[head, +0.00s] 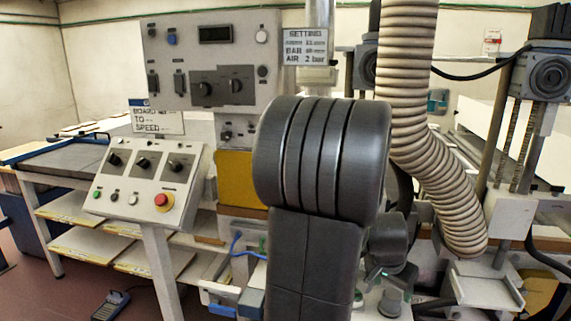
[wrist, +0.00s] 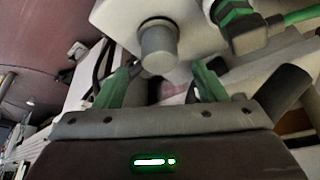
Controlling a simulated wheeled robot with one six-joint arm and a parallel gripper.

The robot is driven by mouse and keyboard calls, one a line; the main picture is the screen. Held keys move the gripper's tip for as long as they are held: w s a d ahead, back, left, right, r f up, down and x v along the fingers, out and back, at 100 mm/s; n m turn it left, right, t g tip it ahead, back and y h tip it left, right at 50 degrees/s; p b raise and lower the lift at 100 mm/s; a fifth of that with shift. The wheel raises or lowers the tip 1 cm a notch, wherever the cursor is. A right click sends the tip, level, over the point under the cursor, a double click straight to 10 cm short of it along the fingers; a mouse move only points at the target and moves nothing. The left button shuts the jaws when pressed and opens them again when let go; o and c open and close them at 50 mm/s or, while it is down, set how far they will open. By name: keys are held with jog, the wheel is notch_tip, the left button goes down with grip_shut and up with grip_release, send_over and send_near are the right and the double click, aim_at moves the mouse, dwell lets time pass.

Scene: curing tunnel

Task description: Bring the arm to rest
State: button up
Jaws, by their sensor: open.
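My gripper (wrist: 163,78) shows in the wrist view with its two green fingers spread apart and nothing between them that I can see held. A grey round knob or stub (wrist: 158,48) on a pale machine part (wrist: 120,18) lies just beyond the fingertips, in line with the gap. I cannot tell whether the fingers touch it. In the head view my dark arm fills the middle and hides much behind it. A bit of green low to the right of the arm may be the gripper, but it is mostly hidden.
A control panel (head: 208,60) stands behind my arm, and a sloped console (head: 143,180) with a red button (head: 163,201) is to its left. A ribbed hose (head: 405,90) hangs close on the right. Shelves with boards (head: 75,245) are at left.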

aim_at(393, 294)
jog(key=x, duration=0.5)
jog(key=shift+f, duration=0.2)
jog(key=shift+r, duration=0.15)
jog(key=p+v, duration=0.1)
jog(key=v, duration=1.3)
jog(key=b+x, duration=0.1)
jog(key=x, duration=1.3)
jog(key=shift+r+p, duration=0.15)
jog(key=shift+p, duration=0.25)
jog(key=shift+r+n+p, duration=0.1)
jog(key=shift+n+p, duration=0.3)
jog(key=shift+p, duration=0.5)
jog(key=n+p, duration=0.1)
jog(key=p, duration=0.4)
jog(key=shift+t+y, duration=0.3)
